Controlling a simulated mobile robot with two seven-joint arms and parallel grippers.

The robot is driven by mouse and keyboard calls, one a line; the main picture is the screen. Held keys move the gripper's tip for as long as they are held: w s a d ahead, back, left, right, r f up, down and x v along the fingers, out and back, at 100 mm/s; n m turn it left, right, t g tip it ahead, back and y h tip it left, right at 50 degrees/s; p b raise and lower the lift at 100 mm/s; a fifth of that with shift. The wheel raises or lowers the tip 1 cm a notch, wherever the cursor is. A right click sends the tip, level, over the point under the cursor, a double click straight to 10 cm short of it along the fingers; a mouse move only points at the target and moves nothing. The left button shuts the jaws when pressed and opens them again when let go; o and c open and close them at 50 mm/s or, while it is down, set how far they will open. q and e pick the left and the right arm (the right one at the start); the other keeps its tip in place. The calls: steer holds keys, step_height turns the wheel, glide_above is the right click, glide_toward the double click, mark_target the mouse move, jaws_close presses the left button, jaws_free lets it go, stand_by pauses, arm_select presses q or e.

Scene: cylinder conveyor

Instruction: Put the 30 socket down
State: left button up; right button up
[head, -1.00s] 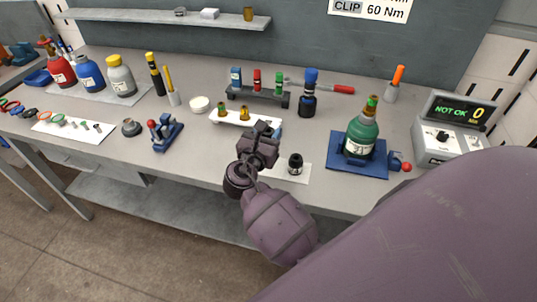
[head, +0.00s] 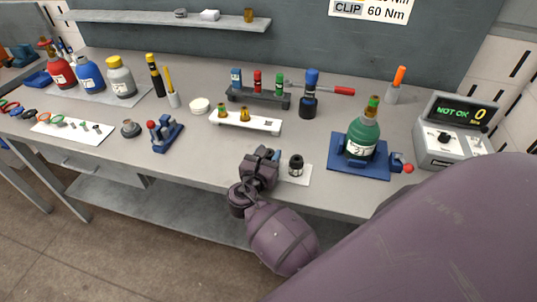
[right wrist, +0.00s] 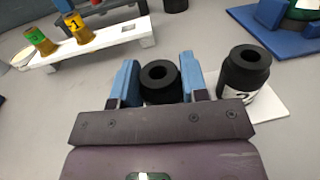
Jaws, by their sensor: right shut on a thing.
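My right gripper (head: 272,155) is in the head view above the front part of the bench. In the right wrist view its two blue fingers (right wrist: 160,85) are shut on a dark round socket (right wrist: 160,73) with a hole in its top. The socket's number is hidden, and I cannot tell whether its bottom touches anything. Just right of it, a second black socket (right wrist: 243,72) with a white label stands upright on a white mat (right wrist: 278,108). That one also shows in the head view (head: 296,166). My left gripper is not in view.
A white rack (head: 264,124) with two brass-coloured pieces stands behind the gripper. A blue stand (head: 375,171) holding a green bottle (head: 361,138) is to the right. A small blue press (head: 165,137) is to the left. Bare bench lies between the press and the gripper.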

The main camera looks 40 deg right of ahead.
steer(key=shift+f, duration=0.15)
steer(key=o, duration=1)
steer(key=shift+s+a, duration=0.1)
steer(key=shift+a, duration=0.1)
steer(key=b+v, duration=0.1)
steer(key=v, duration=1)
steer(key=shift+s+a, duration=0.15)
steer(key=shift+a, duration=0.15)
